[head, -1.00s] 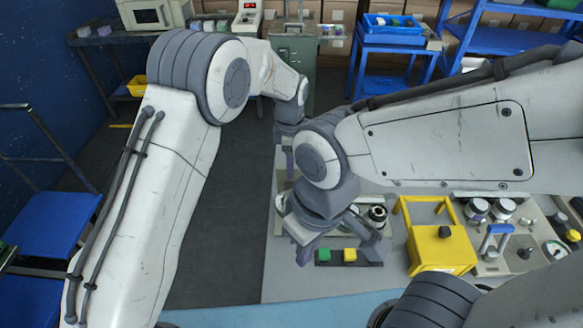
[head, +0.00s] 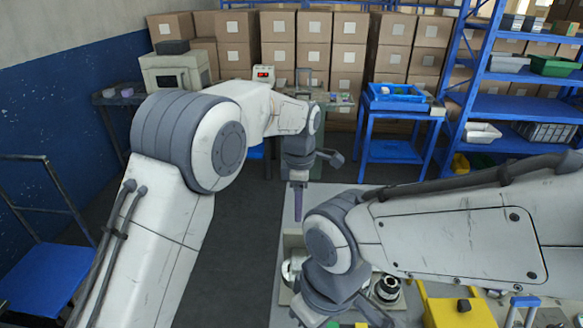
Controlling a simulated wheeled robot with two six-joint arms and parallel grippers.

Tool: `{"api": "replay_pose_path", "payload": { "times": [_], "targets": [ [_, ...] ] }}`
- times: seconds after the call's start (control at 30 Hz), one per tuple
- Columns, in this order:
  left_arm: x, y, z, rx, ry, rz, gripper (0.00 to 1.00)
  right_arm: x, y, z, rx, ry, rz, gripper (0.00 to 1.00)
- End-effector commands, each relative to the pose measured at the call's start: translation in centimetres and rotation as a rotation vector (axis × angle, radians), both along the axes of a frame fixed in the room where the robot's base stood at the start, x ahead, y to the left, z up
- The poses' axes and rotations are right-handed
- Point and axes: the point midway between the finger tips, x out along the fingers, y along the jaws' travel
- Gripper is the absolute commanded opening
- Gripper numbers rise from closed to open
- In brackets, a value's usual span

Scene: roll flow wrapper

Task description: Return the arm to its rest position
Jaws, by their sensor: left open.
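My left arm reaches in from the left, grey and white, bent at the elbow. My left gripper (head: 317,178) hangs from its wrist near the middle of the view, at the far edge of the light work surface. Its fingers are spread and nothing shows between them. My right arm crosses in from the right, and its wrist joint covers part of the work surface. My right gripper (head: 338,316) is at the bottom edge, above the work surface, with its fingertips cut off by the frame, so its opening cannot be judged.
A dark round fixture (head: 387,288) and a yellow stand (head: 450,310) are beside my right gripper. Behind are a blue table with a blue bin (head: 395,97), a blue shelf rack (head: 500,105) and stacked cartons (head: 350,30). A blue cart (head: 45,290) stands left. Dark floor lies clear near my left arm.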

Motion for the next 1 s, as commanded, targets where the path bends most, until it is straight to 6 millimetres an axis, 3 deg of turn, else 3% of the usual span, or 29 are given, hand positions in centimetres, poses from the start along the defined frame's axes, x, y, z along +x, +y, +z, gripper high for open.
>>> {"api": "replay_pose_path", "payload": {
  "times": [0.13,0.23,0.5,0.7,0.8,1.0],
  "targets": [
    [-1.3,0.0,0.8,-0.005,-0.001,-0.089,0.57,0.0,0.0,0.0,0.000,0.000,0.000,0.00],
    [-4.1,0.2,2.3,-0.013,-0.005,-0.283,0.57,0.0,0.0,0.0,0.000,0.000,0.000,0.00],
    [-16.5,3.1,5.0,-0.041,-0.031,-1.087,0.57,0.0,0.0,0.0,0.000,0.000,0.000,0.00],
    [-25.3,6.8,4.3,-0.051,-0.064,-1.656,0.57,0.0,0.0,0.0,0.000,0.000,0.000,0.00],
    [-28.4,8.3,3.4,-0.052,-0.079,-1.863,0.57,0.0,0.0,0.0,0.000,0.000,0.000,0.00],
    [-31.2,10.0,2.4,-0.050,-0.092,-2.067,0.57,0.0,0.0,0.0,0.000,0.000,0.000,0.00]
  ]
}}
